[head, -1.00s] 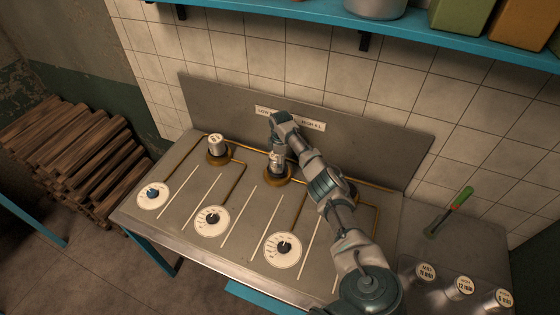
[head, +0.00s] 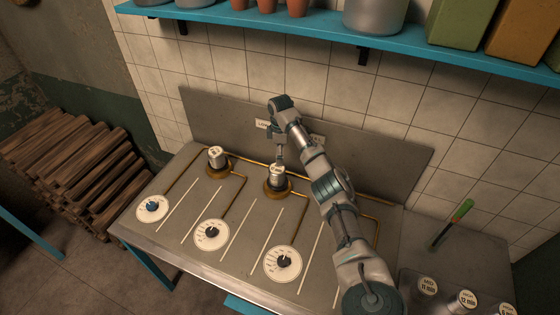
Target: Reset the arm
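My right arm comes in from the lower right and reaches over the metal stove top. My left gripper is not in view. A second metal can (head: 216,157) stands on the left burner. The forearm hides the burner area on the right.
White dials (head: 212,235) line the stove's front. A blue shelf (head: 410,42) with pots and bins overhangs the back. Stacked wood (head: 80,170) lies at the left.

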